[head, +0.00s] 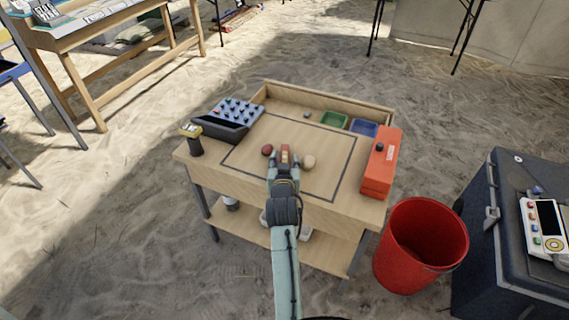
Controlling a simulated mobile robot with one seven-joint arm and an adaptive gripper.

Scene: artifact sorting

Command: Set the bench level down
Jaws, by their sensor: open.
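My gripper (285,172) is over the front middle of the small wooden bench (240,188), at the dark outlined rectangle on its top. It is open. A small red and tan piece (285,153) shows at the fingertips; it may be the bench level, but it is too small to be sure. I cannot tell whether it touches the fingers or rests on the bench top. A dark red rounded object (267,150) lies just left of the fingertips and a pale tan rounded one (308,161) just right. My arm hides part of the bench front.
A dark case with colored knobs (237,111) and a yellow-topped black object (193,140) stand at left. Green (334,119) and blue (363,127) trays are at the back, an orange-red box (381,163) at right. A red bucket (420,245) and dark chest (515,220) stand beside the bench.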

